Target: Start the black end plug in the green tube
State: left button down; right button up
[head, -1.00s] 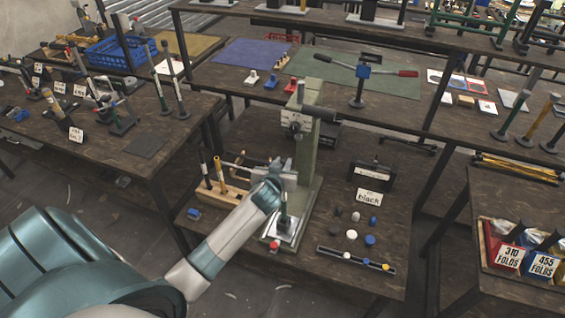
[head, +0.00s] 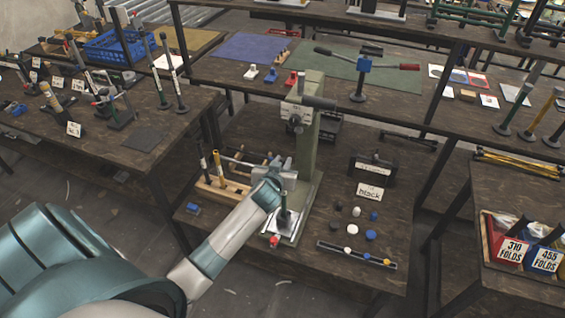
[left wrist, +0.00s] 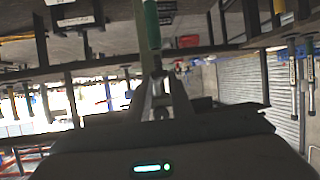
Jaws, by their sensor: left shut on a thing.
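My left gripper (left wrist: 158,84) is shut on a small dark piece, apparently the black end plug (left wrist: 157,66). The green tube (left wrist: 150,24) extends from that piece in the left wrist view, in line with the fingers. I cannot tell whether plug and tube touch or overlap. In the head view the left gripper (head: 284,172) is at the press (head: 309,130), just above the tube (head: 284,207), which looks dark and stands upright on the press's pale base plate. My forearm and gripper hide part of this area. My right gripper is not in view.
Loose black, white and blue plugs (head: 352,229) lie right of the press, beside a card reading "black" (head: 370,192) and a dark box (head: 372,167). A dark rail (head: 340,252) lies in front. A wooden rack (head: 222,188) with upright rods stands left.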

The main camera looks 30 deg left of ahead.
pick_arm(q)
jog(key=shift+p, duration=0.4)
dwell(1.4)
jog(key=shift+f+b, duration=0.9)
jog(key=shift+f, duration=0.35)
dwell(0.6)
jog(key=c, duration=1.5)
grip_release()
jog(key=shift+s, duration=0.1)
jog(key=b+v, duration=0.4)
jog(key=v, duration=1.3)
jog(key=shift+s+d, duration=0.1)
jog(key=shift+s, duration=0.05)
jog(key=shift+f, duration=0.15)
